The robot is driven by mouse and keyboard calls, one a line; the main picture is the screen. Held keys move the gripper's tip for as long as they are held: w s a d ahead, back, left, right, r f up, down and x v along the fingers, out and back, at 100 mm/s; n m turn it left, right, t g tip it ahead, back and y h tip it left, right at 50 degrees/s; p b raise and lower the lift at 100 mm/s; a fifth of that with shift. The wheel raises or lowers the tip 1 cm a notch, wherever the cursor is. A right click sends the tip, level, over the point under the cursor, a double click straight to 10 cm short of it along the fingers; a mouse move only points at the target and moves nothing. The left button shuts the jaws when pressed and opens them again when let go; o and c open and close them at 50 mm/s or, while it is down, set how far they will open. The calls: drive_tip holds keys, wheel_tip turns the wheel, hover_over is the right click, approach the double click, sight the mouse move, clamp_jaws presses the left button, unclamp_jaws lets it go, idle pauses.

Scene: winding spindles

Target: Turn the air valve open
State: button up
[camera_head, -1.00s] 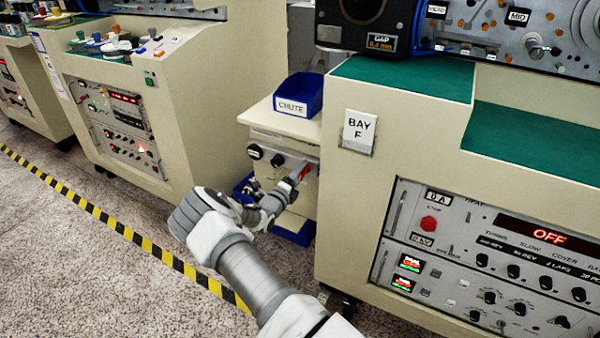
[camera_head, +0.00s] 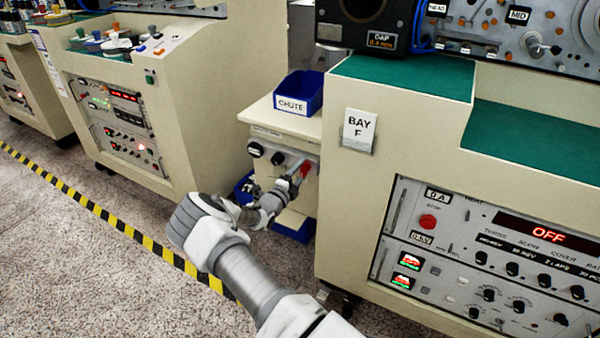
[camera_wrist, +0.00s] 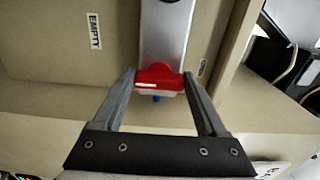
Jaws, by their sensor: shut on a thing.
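The air valve's red handle (camera_head: 305,169) is on the front of a small beige cabinet, in the middle of the head view. In the wrist view the red handle (camera_wrist: 158,75) lies between my two fingertips, against a silver metal strip (camera_wrist: 165,35). My gripper (camera_head: 294,182) is shut on the handle, with one finger on each side of it. A small blue piece (camera_wrist: 156,99) shows just below the handle. The handle's pivot is hard to make out.
A blue bin (camera_head: 299,93) labelled CHUTE stands on the small cabinet (camera_head: 262,112). Dark round knobs (camera_head: 255,150) sit left of the valve. The Bay F console (camera_head: 345,200) stands close on the right. A label reading EMPTY (camera_wrist: 94,31) shows in the wrist view.

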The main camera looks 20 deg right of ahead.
drive_tip(key=o, duration=1.3)
drive_tip(key=p+v, duration=0.3)
drive_tip(key=v, duration=1.4)
drive_tip(key=shift+s+p, duration=0.2)
drive_tip(key=shift+p, duration=0.1)
drive_tip(key=shift+a, duration=0.15)
